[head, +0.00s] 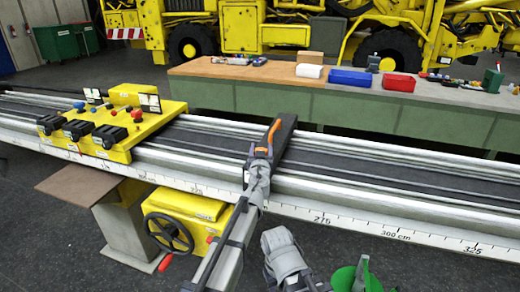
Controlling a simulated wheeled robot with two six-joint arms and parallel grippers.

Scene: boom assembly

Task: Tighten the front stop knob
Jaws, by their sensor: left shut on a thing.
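A dark stop bar (284,136) lies crosswise over the long rail bed, in the middle of the head view. My left gripper (264,152) is at the near end of this bar, over the front rail. It is shut on the front stop knob, which is mostly hidden behind the fingers and wrist. Orange parts show at the gripper's tip, against the bar. My right arm shows only as a grey link at the bottom middle. Its fingers are not in view.
A yellow control box (118,128) sits on the rails at left, above a black handwheel (169,233). A scale (395,236) marked in centimetres runs along the front rail. A green workbench (330,103) with red and blue boxes stands behind. A green object (357,279) is at the bottom.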

